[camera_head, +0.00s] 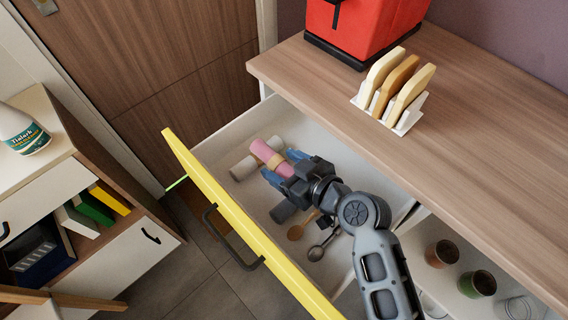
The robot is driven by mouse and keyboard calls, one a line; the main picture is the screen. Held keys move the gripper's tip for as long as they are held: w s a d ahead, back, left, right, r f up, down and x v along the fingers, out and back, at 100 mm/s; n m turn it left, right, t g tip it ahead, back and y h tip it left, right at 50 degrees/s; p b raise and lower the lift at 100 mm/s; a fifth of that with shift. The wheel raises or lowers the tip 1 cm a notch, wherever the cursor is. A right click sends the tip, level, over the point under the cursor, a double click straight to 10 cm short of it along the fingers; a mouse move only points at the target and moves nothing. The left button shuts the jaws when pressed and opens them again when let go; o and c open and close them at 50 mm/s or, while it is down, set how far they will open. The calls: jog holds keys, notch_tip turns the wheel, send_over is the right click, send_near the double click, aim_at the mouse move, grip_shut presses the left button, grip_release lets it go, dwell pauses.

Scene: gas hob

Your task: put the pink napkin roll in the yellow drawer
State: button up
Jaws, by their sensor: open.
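The pink napkin roll (262,149), with a tan band around its middle, is inside the open yellow drawer (237,225). It lies across or just above a whitish roll (243,169); I cannot tell whether they touch. My gripper (285,167) reaches down into the drawer from the right. Its blue-tipped fingers are apart, one on each side of the pink roll's near end. Contact between the fingers and the roll cannot be made out.
A wooden spoon (298,231), a metal utensil (318,250) and a dark grey roll (283,211) lie nearby in the drawer. The counter (480,130) above holds a toast rack (404,121) and a red appliance (352,30). Jars (478,284) stand at lower right.

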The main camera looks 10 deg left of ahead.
jog(key=v, duration=0.7)
jog(key=shift+b, duration=0.3)
jog(key=shift+s+d+r, duration=0.15)
jog(key=shift+d, duration=0.05)
jog(key=shift+r, duration=0.1)
